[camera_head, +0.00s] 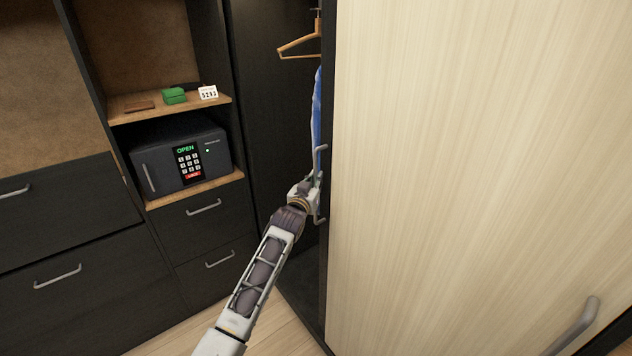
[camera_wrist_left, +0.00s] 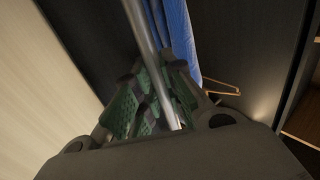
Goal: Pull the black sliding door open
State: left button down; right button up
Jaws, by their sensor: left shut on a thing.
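A silver vertical bar handle (camera_head: 319,150) stands at the dark edge strip (camera_head: 327,110) beside the pale wood panel. This strip seems to belong to the black sliding door; its face is not clear from here. My left gripper (camera_head: 312,188) is shut on the handle's middle. In the left wrist view, the green-padded fingers (camera_wrist_left: 155,100) close around the silver bar (camera_wrist_left: 140,30). Left of the handle is an open gap into a dark closet, with a blue garment (camera_head: 317,110) inside. My right gripper is not in view.
A wooden hanger (camera_head: 300,45) hangs in the closet. At left are a black safe (camera_head: 165,160), a wooden shelf with small items (camera_head: 130,108), and dark drawers (camera_head: 70,275). The large pale panel (camera_head: 450,180) fills the right, with another handle (camera_head: 578,328).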

pick_arm(q)
jog(key=c, duration=1.5)
grip_release()
jog(key=v, duration=1.2)
